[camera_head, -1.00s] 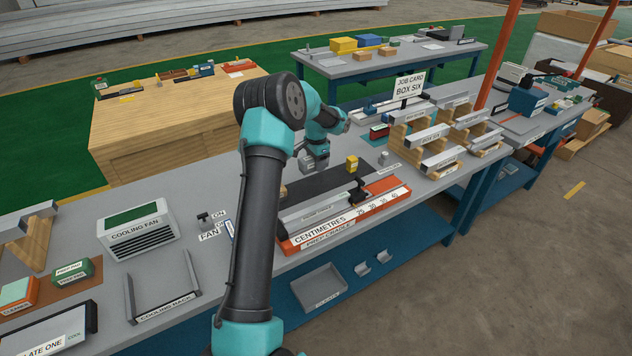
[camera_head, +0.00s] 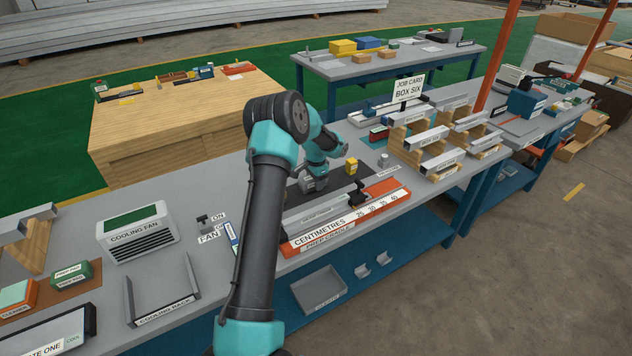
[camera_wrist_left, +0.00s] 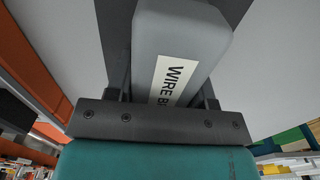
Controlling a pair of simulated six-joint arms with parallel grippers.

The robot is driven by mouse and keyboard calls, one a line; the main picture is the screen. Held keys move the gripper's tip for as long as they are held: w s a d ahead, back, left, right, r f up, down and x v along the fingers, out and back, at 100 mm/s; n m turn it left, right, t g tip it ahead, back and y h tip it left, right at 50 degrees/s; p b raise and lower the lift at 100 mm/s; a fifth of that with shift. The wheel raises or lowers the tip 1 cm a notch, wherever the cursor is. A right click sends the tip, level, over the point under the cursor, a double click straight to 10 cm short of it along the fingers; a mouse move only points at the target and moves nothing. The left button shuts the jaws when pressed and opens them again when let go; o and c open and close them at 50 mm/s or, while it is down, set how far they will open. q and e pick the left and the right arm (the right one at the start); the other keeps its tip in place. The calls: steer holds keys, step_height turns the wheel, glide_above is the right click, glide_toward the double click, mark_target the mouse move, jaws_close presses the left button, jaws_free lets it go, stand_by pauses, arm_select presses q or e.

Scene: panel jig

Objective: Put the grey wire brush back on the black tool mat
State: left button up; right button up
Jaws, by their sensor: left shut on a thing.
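The grey wire brush (camera_wrist_left: 185,40), with a white label reading "WIRE B", fills the middle of the left wrist view. My left gripper (camera_head: 313,179) is shut on it, with a dark finger on each side. In the head view the brush (camera_head: 308,184) is a small grey block under the gripper, over the black tool mat (camera_head: 338,182). The mat lies on the grey bench behind the prep cradle. I cannot tell whether the brush touches the mat. My right gripper is not in view.
The orange and white prep cradle (camera_head: 345,222) lies along the front of the mat. A yellow block (camera_head: 351,166) stands at the mat's right. Wooden racks with grey profiles (camera_head: 440,160) stand farther right. The cooling fan (camera_head: 138,233) is to the left.

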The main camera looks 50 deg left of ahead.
arm_select(q)
steer(key=shift+f, duration=0.1)
steer(key=o, duration=1)
steer(key=shift+c, duration=0.2)
step_height(320, 180, up, 12)
steer(key=shift+r, duration=0.15)
steer(key=shift+w, duration=0.1)
stand_by(0.5)
